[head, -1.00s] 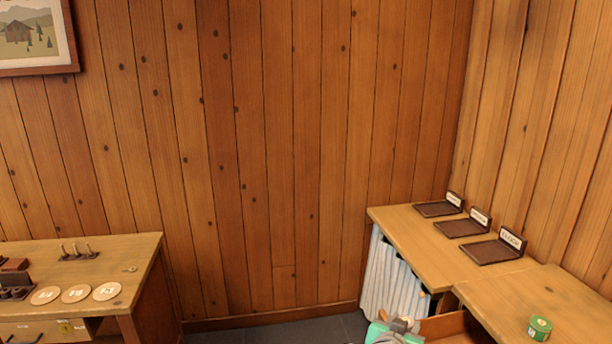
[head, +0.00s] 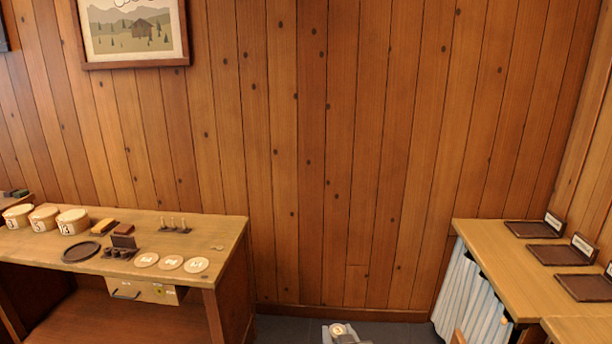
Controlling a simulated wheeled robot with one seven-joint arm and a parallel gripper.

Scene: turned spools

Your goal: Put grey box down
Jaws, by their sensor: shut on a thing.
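No grey box can be made out in the head view. My gripper is not in view either. Only a small grey and cream piece, which I take to be part of my own arm, shows at the bottom edge. What my gripper holds is hidden below the picture. The wooden bench (head: 232,238) on the left and the wooden counter (head: 490,240) on the right are in view.
The left bench carries round tubs (head: 73,221), a dark round tray (head: 81,252), pale discs (head: 171,262) and a peg rack (head: 174,228). Its right end is mostly bare. Dark labelled trays (head: 527,230) on the right counter look empty. Dark floor (head: 290,325) lies between.

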